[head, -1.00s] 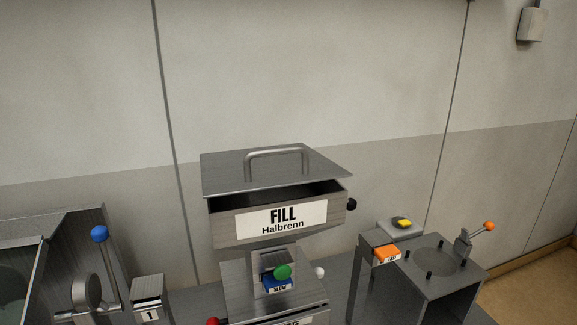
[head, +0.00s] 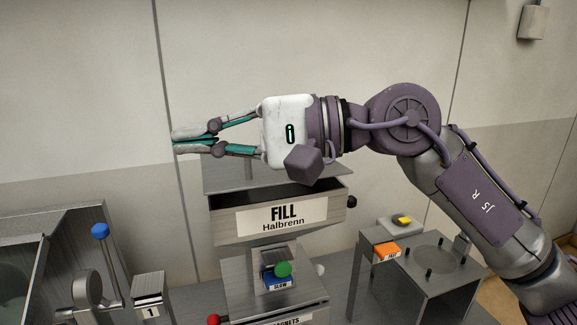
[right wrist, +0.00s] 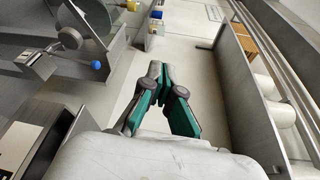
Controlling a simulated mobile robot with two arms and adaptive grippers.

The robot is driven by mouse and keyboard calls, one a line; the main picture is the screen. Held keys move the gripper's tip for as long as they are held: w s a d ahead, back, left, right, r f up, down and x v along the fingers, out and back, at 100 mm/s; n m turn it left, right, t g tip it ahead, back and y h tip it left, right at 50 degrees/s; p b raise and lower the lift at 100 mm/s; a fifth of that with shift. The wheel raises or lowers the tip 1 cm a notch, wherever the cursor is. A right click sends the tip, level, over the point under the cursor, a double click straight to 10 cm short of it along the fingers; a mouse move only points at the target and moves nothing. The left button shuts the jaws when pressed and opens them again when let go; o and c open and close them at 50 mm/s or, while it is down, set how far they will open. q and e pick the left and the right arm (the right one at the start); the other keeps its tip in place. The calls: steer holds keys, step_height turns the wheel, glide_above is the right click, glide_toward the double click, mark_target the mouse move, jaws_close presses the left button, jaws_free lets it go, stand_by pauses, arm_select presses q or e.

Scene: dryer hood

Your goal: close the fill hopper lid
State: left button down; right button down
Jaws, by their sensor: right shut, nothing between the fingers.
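The fill hopper (head: 228,225) is a grey metal box with a white label reading FILL Halbrenn, low in the middle of the head view. Its flat grey lid (head: 222,179) stands partly raised, with a dark gap between lid and box. My right gripper (head: 176,142) is shut and empty, pointing left, in front of or above the lid in the picture. I cannot tell whether it touches the lid. The right wrist view also shows its closed fingers (right wrist: 160,75). My left gripper is not in view.
Left of the hopper stand a blue-knobbed lever (head: 100,231) and a block marked 1 (head: 149,291). Below the hopper are a green knob (head: 283,269) and a red knob (head: 213,320).

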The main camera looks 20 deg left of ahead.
steer(key=w+d+r+n+t+h, duration=0.3)
steer(key=w+d+n+t+h, duration=0.4)
steer(key=d+t+h, duration=0.4)
steer(key=m+p, duration=0.1)
steer(key=p, duration=0.2)
glide_above(284, 178)
steer(key=s+d, duration=0.1)
steer(key=s, duration=0.1)
step_height(284, 178, down, 7)
steer(key=f, duration=0.1)
steer(key=f+p, duration=0.1)
steer(key=f, duration=0.1)
steer(key=shift+w+d+f+h, duration=0.1)
steer(key=shift+w+h, duration=0.1)
steer(key=shift+h, duration=0.2)
steer(key=shift+s+d+f+p, duration=0.1)
steer(key=shift+f+p, duration=0.25)
steer(key=shift+f, duration=0.15)
steer(key=shift+f, duration=0.1)
